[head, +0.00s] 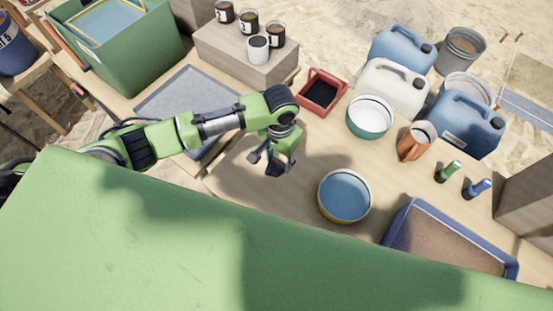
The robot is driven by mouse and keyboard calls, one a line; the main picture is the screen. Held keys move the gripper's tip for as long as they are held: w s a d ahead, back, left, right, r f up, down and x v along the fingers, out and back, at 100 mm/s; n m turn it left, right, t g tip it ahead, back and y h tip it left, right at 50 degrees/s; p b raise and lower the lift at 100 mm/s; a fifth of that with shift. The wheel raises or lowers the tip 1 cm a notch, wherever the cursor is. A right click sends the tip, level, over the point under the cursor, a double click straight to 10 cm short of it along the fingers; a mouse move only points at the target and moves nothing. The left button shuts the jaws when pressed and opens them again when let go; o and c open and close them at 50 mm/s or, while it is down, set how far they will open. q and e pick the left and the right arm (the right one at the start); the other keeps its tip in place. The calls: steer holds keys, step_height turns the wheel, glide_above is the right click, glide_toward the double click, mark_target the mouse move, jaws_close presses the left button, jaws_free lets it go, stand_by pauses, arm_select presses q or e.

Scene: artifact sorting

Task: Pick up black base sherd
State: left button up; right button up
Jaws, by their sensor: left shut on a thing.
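My left gripper (270,164) reaches in from the left and points down over the wooden table, left of the round bowl with blue inside (344,194). It is shut on a small dark piece, which looks like the black base sherd (276,168). The fingers and the piece are both dark, so the sherd's outline is hard to tell. My right gripper is not in view.
A red tray with a dark inside (339,98), a white-and-green bowl (370,130) and an orange jug (409,147) stand behind. A grey mat (185,92) lies left. A blue-rimmed tray (411,211) sits right. Numbered cups stand on a box (219,50).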

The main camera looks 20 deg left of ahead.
arm_select(q)
steer(key=s+d+r, duration=0.7)
steer(key=s, duration=0.2)
steer(key=shift+s+d+r+b, duration=0.2)
steer(key=shift+d+r+b, duration=0.15)
steer(key=shift+b, duration=0.1)
steer(key=shift+a, duration=0.1)
